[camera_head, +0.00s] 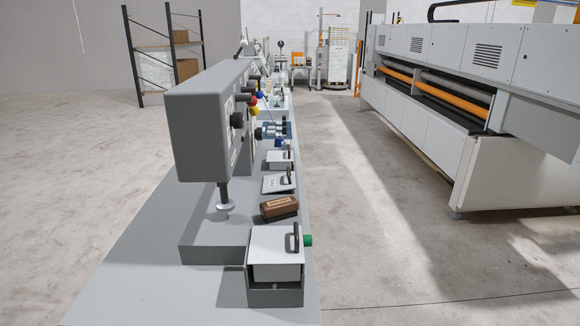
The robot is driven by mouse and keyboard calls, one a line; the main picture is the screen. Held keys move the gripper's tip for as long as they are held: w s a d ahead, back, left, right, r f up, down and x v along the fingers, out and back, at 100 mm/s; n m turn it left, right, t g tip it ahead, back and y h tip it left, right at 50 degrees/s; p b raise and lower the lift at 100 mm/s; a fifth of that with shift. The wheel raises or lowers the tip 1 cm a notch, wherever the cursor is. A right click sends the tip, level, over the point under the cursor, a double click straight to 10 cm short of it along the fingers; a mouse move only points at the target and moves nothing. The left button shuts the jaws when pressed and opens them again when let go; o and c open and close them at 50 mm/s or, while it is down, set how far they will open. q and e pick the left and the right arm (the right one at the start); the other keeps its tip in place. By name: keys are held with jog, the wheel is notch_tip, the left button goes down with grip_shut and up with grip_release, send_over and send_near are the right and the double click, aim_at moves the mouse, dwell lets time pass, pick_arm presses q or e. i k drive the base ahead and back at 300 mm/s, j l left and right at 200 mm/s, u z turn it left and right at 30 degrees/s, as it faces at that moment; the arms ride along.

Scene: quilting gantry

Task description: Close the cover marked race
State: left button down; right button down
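Several covers with dark handles stand in a row along the right edge of the grey bench. I cannot read "race" on any of them. The nearest is a light grey cover (268,243) on a dark open-fronted box, with a dark upright handle and a green knob (308,240) at its right. Farther back, a flat light plate (276,184) with a handle bears a small dark mark, too small to read. Behind it is another light cover (277,160) with a handle. Whether each is open or shut is hard to tell. Neither of my grippers is in view.
A brown block (279,208) lies between the near box and the plate. A tall grey machine head (205,120) rises on the left of the bench (140,285). A large white machine (500,165) stands right. Clear floor (385,215) lies between.

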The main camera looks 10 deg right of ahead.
aim_at(285, 181)
jog(key=k+l+u, duration=0.1)
jog(key=l+u, duration=0.4)
jog(key=l, duration=0.4)
jog(key=l+u, duration=0.45)
jog(key=l, duration=0.45)
jog(key=k+l+u, duration=0.1)
jog(key=l+u, duration=0.4)
jog(key=l, duration=0.4)
jog(key=l+u, duration=0.35)
jog(key=k+l+u, duration=0.15)
jog(key=l+u, duration=0.2)
jog(key=l, duration=0.15)
jog(key=l+u, duration=0.8)
